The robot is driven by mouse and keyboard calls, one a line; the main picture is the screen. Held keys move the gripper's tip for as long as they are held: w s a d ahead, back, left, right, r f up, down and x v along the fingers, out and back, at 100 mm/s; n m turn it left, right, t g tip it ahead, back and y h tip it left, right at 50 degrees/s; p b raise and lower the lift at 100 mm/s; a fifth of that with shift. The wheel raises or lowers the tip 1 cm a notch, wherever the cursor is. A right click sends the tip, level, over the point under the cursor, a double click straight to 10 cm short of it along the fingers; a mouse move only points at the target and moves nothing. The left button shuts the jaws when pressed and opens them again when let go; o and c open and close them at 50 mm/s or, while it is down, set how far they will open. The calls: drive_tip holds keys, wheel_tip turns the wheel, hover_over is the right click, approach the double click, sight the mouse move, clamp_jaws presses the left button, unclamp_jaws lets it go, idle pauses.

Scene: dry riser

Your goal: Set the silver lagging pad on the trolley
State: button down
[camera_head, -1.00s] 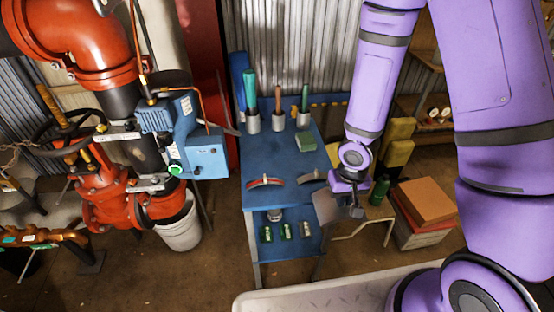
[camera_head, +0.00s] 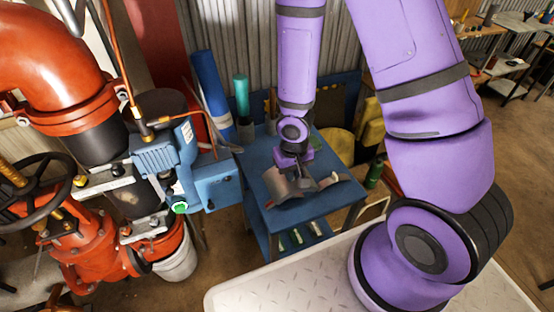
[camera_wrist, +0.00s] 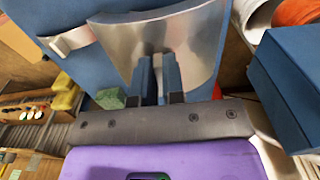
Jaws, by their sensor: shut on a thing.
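The silver lagging pad (camera_head: 277,187) is a curved, shiny metal sheet over the blue trolley's (camera_head: 312,207) top. My gripper (camera_head: 299,179) is shut on it, and the pad fills much of the wrist view (camera_wrist: 205,38), with the two fingers (camera_wrist: 158,78) at its near edge. The pad is above or on the trolley top; I cannot tell whether it touches. A pale curved strip (camera_head: 343,179) lies to its right on the trolley. A sliver of red shows behind the pad in the wrist view.
A blue pump unit (camera_head: 208,182) on red pipework (camera_head: 85,240) stands close left of the trolley. A teal-topped holder (camera_head: 242,95) stands at the trolley's back. A green block (camera_wrist: 110,97) shows in the wrist view. Green items sit on the lower shelf.

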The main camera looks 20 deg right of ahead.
drive_tip(key=w+f, duration=0.1)
drive_tip(key=w, duration=0.4)
drive_tip(key=w+f, duration=0.2)
drive_tip(key=w, duration=0.3)
drive_tip(key=w+f, duration=0.2)
drive_tip(key=w, duration=0.3)
drive_tip(key=shift+a, duration=0.4)
drive_tip(key=c, duration=1.2)
unclamp_jaws()
drive_tip(key=shift+r, duration=0.1)
wheel_tip(320, 180, up, 12)
